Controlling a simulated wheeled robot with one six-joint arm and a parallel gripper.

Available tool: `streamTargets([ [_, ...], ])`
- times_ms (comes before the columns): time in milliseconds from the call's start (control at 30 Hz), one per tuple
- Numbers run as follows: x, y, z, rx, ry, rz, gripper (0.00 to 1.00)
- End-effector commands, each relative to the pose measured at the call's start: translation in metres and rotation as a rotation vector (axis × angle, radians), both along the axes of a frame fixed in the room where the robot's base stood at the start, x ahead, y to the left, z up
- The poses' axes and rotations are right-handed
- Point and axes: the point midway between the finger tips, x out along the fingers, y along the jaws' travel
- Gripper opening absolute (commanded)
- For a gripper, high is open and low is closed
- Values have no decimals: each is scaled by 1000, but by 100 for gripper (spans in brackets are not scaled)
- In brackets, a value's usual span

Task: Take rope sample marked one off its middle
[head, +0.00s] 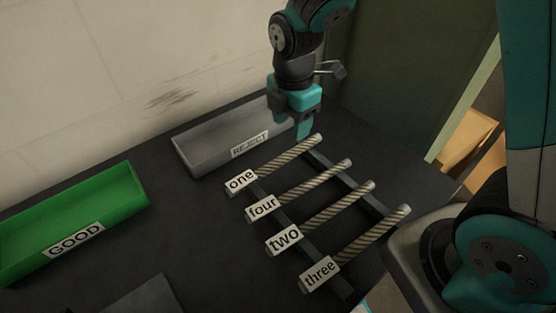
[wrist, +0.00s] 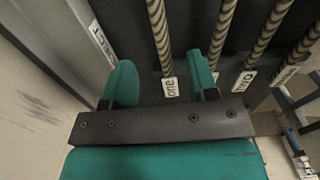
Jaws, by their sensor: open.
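Rope sample one (head: 287,158) is a tan twisted rope with a white tag (head: 241,180) reading "one". It lies across two dark rails, farthest back in a row of ropes. My gripper (head: 303,133) hangs pointing down near its far end; the head view does not show clearly how high. In the wrist view my gripper (wrist: 163,82) is open, its teal fingers apart and empty. Rope one (wrist: 160,35) and its tag (wrist: 171,87) appear between the fingers, the rope beyond the fingertips.
Ropes four (head: 307,183), two (head: 331,210) and three (head: 370,238) lie parallel, nearer the front. A grey REJECT tray (head: 205,148) stands close by, left of my gripper. A green GOOD tray (head: 120,205) is at the left. Dark table between is clear.

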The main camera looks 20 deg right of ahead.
Motion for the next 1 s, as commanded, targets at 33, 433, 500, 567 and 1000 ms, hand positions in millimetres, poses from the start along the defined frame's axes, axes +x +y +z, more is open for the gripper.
streamTargets([
  [33,-1,0,-10,-2,6,-1,53],
  [433,0,-2,-50,-1,5,-2,53],
  [500,1,-3,-60,-1,5,-2,53],
  [567,1,-4,-69,0,4,-2,53],
  [1000,2,-3,-88,2,-2,-1,44],
])
